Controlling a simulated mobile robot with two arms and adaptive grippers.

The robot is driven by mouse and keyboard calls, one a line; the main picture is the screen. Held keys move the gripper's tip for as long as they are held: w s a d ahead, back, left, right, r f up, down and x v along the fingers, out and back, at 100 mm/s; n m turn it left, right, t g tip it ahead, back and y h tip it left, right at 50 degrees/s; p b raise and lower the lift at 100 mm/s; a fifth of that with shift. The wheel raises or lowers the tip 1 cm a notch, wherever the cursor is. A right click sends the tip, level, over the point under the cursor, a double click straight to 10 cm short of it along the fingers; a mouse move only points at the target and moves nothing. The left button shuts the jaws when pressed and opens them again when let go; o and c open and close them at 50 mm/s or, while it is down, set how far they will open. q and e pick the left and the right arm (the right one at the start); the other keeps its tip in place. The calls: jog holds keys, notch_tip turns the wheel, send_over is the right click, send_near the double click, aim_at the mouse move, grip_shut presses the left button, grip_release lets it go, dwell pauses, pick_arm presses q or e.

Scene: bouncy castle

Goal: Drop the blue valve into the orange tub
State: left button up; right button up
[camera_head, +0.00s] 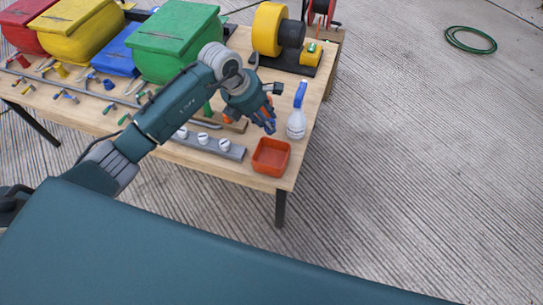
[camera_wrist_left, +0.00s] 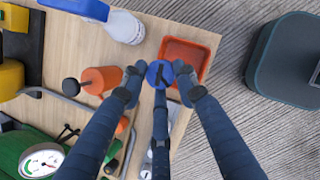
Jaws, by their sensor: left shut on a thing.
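The orange tub (camera_head: 271,157) is a small, square open container near the table's front right corner. It also shows in the left wrist view (camera_wrist_left: 186,46), just beyond my fingers. My left gripper (camera_head: 268,122) is above the table, close to the tub's back side in the picture. In the left wrist view my left gripper (camera_wrist_left: 162,84) is shut on the blue valve (camera_wrist_left: 159,72), a round blue piece with a dark bar across it. In that view the valve overlaps the tub's near left corner. Its height above the tub cannot be told. My right gripper is not in view.
A white spray bottle with a blue head (camera_head: 297,119) stands close behind the tub. A grey rail with several white gauges (camera_head: 203,139) lies left of it. An orange-handled piece (camera_wrist_left: 100,79) is beside my fingers. Table edges are near the tub.

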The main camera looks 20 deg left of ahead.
aim_at(267, 132)
pick_arm(q)
jog(key=shift+d+f+b, duration=0.1)
jog(key=shift+f+b, duration=1.5)
jog(key=shift+f, duration=1.2)
jog(key=o, duration=1.2)
jog(key=v, duration=1.2)
jog(key=shift+d+r, duration=0.1)
jog(key=shift+d, duration=0.05)
